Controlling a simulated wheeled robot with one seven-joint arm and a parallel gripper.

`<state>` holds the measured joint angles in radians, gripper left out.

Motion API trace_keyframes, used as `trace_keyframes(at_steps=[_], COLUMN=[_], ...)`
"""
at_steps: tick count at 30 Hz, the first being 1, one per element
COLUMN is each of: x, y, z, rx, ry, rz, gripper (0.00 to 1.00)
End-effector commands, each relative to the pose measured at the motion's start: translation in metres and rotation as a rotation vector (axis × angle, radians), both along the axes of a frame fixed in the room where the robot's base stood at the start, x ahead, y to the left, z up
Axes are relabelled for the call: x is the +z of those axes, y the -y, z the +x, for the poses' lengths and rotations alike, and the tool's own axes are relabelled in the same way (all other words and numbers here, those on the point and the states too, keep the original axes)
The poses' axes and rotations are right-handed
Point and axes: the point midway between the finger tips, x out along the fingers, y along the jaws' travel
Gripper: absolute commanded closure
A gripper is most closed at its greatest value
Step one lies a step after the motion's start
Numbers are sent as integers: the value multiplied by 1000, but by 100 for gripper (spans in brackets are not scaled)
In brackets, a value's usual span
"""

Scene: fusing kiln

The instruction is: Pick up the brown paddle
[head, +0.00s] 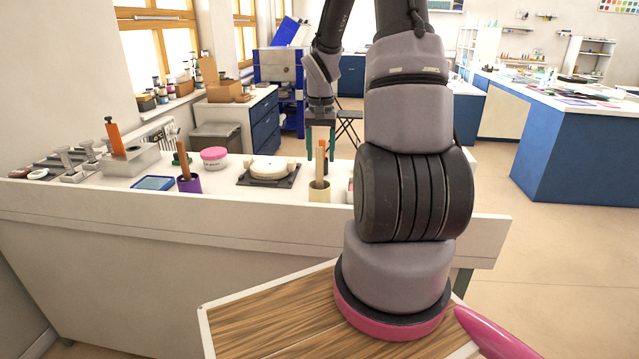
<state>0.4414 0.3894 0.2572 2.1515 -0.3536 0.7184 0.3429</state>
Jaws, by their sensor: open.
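A brown flat stick with a dark green end (183,158) stands upright, tilted slightly, in a purple cup (189,184) on the white counter. Another tan-brown stick (319,171) with an orange piece by its top stands in a cream cup (319,194) further right. I cannot tell for sure which stick is the brown paddle. My gripper (320,150) points down over the cream cup, its teal fingers apart. In the picture the upper part of that stick shows between the fingers. I cannot tell whether they touch it.
A cream disc on a dark plate (267,182), a pink-lidded jar (214,158), a blue tray (153,183) and a grey block with an orange-handled tool (116,140) share the counter (120,215). My arm hides the counter's right part.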

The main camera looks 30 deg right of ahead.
Motion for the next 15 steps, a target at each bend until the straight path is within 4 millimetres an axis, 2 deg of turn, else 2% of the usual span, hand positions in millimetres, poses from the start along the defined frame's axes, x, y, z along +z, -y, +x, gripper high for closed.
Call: trace_keyframes(at_steps=[6,9,15], x=[-33,-40,-41], y=[-3,-3,-3], z=[2,2,2], rx=[0,0,-1], ry=[-4,-2,0], rz=[1,1,0], gripper=[38,38,38])
